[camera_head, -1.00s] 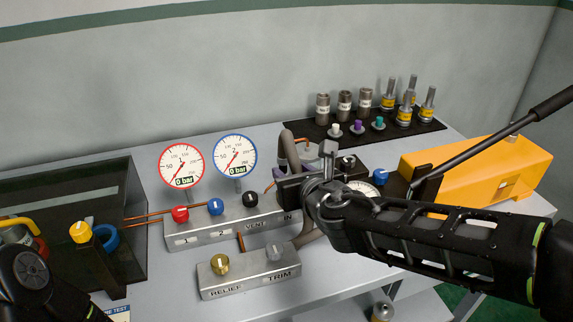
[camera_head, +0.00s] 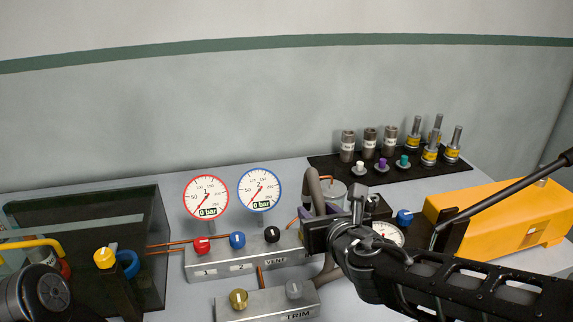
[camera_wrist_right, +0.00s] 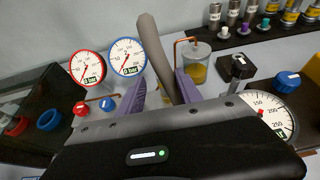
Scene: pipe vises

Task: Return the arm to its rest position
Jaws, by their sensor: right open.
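My right arm reaches in from the lower right in the head view. My right gripper (camera_head: 310,212) is over the bench beside the right end of the valve manifold (camera_head: 215,263). In the right wrist view its two purple fingers (camera_wrist_right: 160,92) stand apart. A thick grey handle or hose (camera_wrist_right: 160,55) rises between or just beyond them; I cannot tell if it touches a finger. It also shows in the head view (camera_head: 314,188), partly hidden low down by the gripper. Part of my left arm shows at the lower left, but its gripper does not.
A red-rimmed gauge (camera_head: 206,197) and a blue-rimmed gauge (camera_head: 259,189) stand behind the manifold, both reading 0 bar. A yellow pump (camera_head: 515,215) with a long black lever is at the right. Fittings stand on a black mat (camera_head: 440,173). A dark transparent enclosure (camera_head: 150,215) is at the left.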

